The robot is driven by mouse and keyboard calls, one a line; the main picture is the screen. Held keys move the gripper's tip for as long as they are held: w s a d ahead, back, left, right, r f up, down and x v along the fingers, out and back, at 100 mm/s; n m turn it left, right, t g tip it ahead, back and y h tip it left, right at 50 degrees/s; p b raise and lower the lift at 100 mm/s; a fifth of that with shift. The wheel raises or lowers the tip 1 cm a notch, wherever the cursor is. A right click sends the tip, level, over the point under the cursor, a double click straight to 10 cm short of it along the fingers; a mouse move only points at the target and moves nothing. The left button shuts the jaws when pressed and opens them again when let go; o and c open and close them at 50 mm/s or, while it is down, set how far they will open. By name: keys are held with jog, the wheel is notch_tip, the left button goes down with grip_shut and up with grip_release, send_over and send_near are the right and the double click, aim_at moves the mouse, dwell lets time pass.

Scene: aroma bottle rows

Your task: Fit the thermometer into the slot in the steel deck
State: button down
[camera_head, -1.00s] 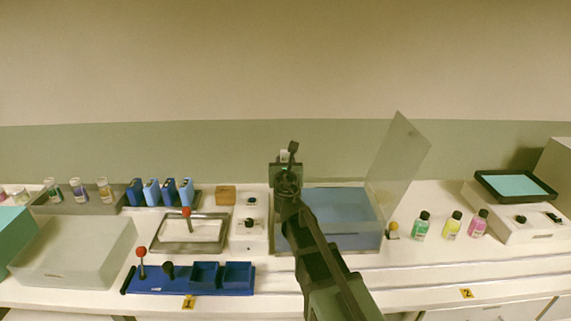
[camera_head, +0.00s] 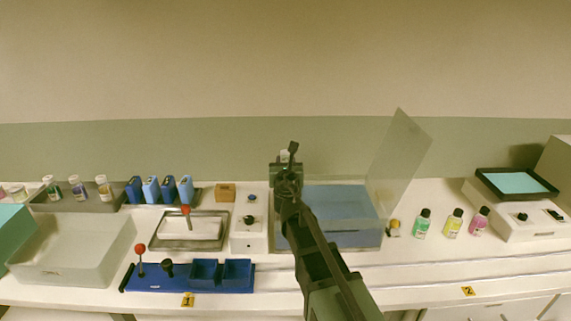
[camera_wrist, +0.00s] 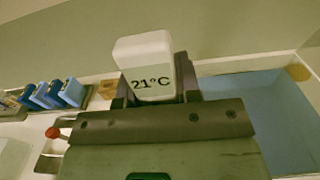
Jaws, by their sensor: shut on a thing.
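The thermometer (camera_wrist: 150,65) is a white block with rounded corners and a dark "21°C" reading on a pale green band. My gripper (camera_wrist: 155,92) is shut on its lower part and holds it upright. In the head view my gripper (camera_head: 287,168) is raised in front of the back wall, at the left end of the blue-floored basin, and mostly hides the thermometer (camera_head: 284,155). A steel tray (camera_head: 160,243) with a white pad and a red-knobbed lever lies to the left. A grey rack (camera_head: 45,206) stands farther left. I cannot make out the slot.
The blue-floored basin (camera_head: 345,240) has a raised clear lid (camera_head: 398,165). A white control box (camera_head: 249,240) stands beside it. Blue bottles (camera_head: 151,190), a blue fixture (camera_head: 190,284) and a white bin (camera_head: 75,265) are left; three coloured bottles (camera_head: 453,222) stand right.

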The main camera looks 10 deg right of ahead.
jog(key=shift+f+b, duration=4.15)
jog(key=shift+f, duration=0.1)
jog(key=c, duration=0.7)
grip_release()
jog(key=shift+c, duration=0.2)
jog(key=s+a, duration=0.2)
jog(key=s, duration=0.8)
jog(key=shift+s, duration=0.3)
